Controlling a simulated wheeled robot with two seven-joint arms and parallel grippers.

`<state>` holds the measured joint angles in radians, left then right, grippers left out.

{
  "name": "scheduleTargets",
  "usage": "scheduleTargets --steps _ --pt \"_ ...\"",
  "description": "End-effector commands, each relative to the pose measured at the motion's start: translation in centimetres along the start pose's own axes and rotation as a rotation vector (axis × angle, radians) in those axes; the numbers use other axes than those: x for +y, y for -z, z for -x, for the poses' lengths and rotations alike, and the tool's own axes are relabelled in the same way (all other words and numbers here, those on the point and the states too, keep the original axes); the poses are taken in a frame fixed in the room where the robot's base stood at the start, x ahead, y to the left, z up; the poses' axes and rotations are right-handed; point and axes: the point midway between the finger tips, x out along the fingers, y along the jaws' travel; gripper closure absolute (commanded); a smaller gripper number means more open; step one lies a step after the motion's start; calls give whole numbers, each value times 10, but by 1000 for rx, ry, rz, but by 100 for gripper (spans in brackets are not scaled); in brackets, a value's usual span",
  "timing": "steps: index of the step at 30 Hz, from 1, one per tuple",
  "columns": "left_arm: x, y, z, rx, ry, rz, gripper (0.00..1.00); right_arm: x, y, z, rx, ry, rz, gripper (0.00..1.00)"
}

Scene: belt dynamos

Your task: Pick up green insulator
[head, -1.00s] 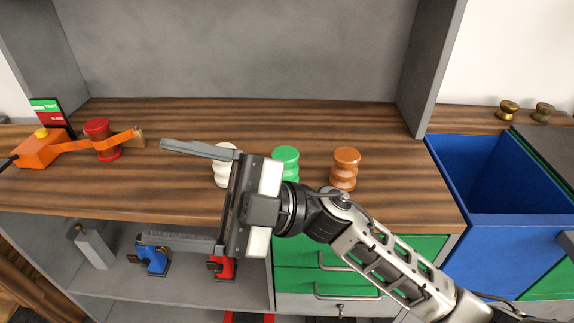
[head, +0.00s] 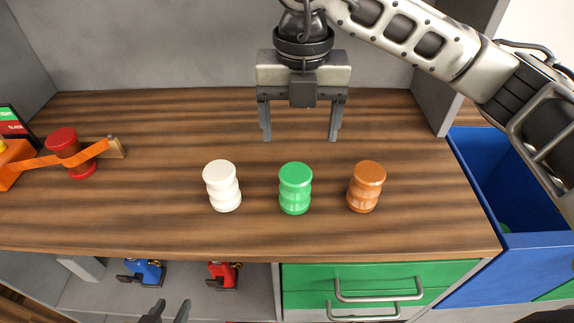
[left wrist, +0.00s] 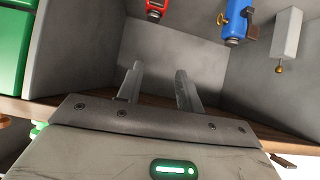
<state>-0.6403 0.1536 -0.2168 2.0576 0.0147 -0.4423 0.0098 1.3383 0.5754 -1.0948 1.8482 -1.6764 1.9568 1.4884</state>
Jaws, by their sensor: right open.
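The green insulator (head: 295,189) stands upright on the wooden worktop, between a white insulator (head: 222,186) and a brown one (head: 366,187). My right gripper (head: 300,138) is open and empty, pointing down above the worktop. In the head view it shows just above the green insulator, apart from it; its exact height is hard to tell. My left gripper (head: 167,312) shows only its fingertips at the bottom of the head view. In the left wrist view its fingers (left wrist: 158,82) are apart, with nothing between them, facing the open shelf under the worktop.
A blue bin (head: 520,260) is at the right, with something green inside. Blue (head: 147,272) and red (head: 223,275) tools are on the lower shelf. A grey cabinet wall closes the back.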

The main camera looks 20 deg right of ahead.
Motion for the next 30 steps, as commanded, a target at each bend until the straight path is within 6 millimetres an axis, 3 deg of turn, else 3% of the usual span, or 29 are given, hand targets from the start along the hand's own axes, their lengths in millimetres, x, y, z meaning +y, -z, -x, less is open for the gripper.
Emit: scheduleTargets --steps 12,22,30 --pt "4 -13 10 -39 -3 7 64 0 1 -83 7 1 2 23" --pt "4 -4 10 -24 0 13 64 2 0 -110 6 -1 2 23" --pt "2 -1 10 -26 6 11 64 6 -3 -148 5 -2 2 23"
